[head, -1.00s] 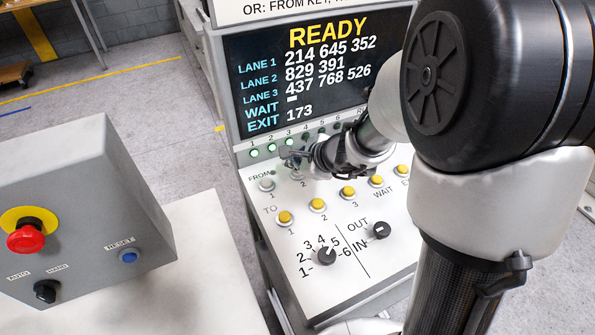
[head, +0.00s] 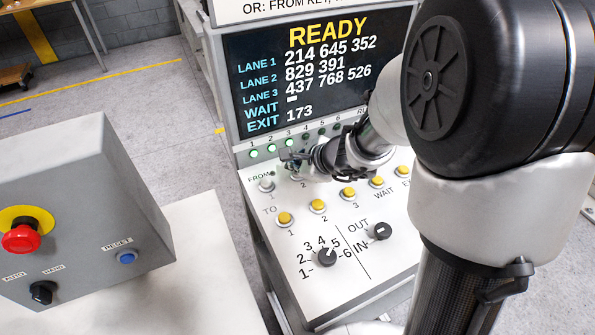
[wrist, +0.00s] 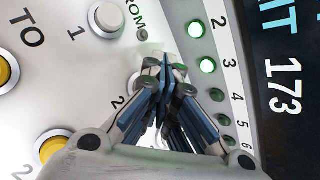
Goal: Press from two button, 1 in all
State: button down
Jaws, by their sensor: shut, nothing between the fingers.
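The sloped white panel (head: 340,285) has a FROM row of grey-white buttons. The from 1 button (head: 266,186) is in plain view and also shows in the wrist view (wrist: 105,18). The from two button is mostly hidden by my gripper (head: 287,157); its printed 2 shows beside the fingers in the wrist view. My gripper (wrist: 165,75) is shut and empty, its fingertips over the top of the FROM row near button 2. I cannot tell whether they touch it.
Yellow TO buttons (head: 317,206) lie below the FROM row. Black rotary knobs (head: 326,257) are lower down. Green lamps (head: 271,149) 1 to 3 are lit under the screen. A grey box with a red emergency stop (head: 22,238) and blue RESET button (head: 126,257) stands left.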

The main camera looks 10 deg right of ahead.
aim_at(295, 173)
jog(key=shift+f, duration=0.15)
dwell(0.4)
jog(key=shift+r+p, duration=0.55)
jog(key=shift+r, duration=0.35)
jog(key=shift+r, duration=0.1)
jog(key=shift+r+p, duration=2.05)
jog(key=shift+r, duration=0.35)
